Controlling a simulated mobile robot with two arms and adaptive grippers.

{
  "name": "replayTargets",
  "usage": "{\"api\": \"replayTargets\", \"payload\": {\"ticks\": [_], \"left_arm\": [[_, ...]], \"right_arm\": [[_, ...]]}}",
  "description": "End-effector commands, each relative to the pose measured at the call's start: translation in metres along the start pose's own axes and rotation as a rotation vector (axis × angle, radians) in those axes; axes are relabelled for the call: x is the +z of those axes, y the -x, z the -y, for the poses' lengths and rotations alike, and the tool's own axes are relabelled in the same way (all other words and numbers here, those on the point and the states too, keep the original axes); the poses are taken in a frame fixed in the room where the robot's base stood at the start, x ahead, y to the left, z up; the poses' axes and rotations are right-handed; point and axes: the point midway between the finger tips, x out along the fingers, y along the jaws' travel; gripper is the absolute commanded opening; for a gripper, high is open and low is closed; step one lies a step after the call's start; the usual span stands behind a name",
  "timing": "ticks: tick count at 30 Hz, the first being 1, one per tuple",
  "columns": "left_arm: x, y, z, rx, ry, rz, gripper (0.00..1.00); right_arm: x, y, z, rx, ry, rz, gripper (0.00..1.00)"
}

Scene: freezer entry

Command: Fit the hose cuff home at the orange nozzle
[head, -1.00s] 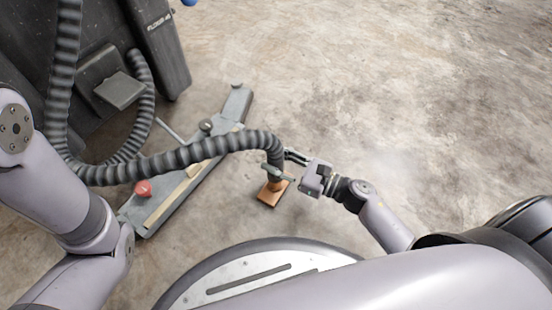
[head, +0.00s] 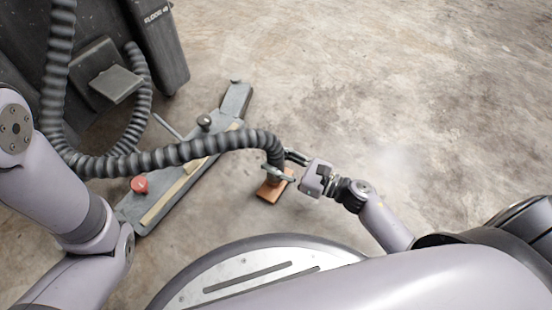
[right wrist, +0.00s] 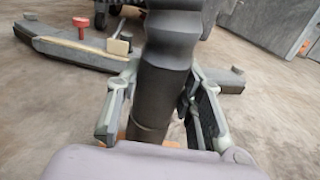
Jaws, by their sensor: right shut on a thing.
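The dark ribbed hose (head: 170,155) arches over from the left and bends down at its end. My right gripper (head: 279,168) is shut on the cuff (right wrist: 160,95) at that end, with one finger on each side in the right wrist view. The cuff stands roughly upright above the orange nozzle (head: 271,191), which shows below my fingers. Slivers of orange show behind my gripper in the wrist view. My fingers hide where cuff and nozzle meet, so I cannot tell how deep the cuff sits. My left arm shows at the left, but its gripper is out of view.
A dark floor machine (head: 100,60) stands at the upper left, with the hose running to it. A long grey floor piece (head: 165,205) with a red knob (head: 139,184) and a black knob (head: 204,122) lies under the hose. The concrete floor to the right is clear.

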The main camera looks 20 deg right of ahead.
Motion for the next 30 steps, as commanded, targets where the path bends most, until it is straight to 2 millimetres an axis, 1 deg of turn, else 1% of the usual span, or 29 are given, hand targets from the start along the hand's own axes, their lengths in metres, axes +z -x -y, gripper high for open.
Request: {"api": "replayTargets", "payload": {"ticks": [30], "left_arm": [[-0.007,0.021,-0.004,0.0,0.0,0.0,0.0]], "right_arm": [[-0.027,-0.002,-0.001,-0.002,-0.003,0.005,0.05]]}}
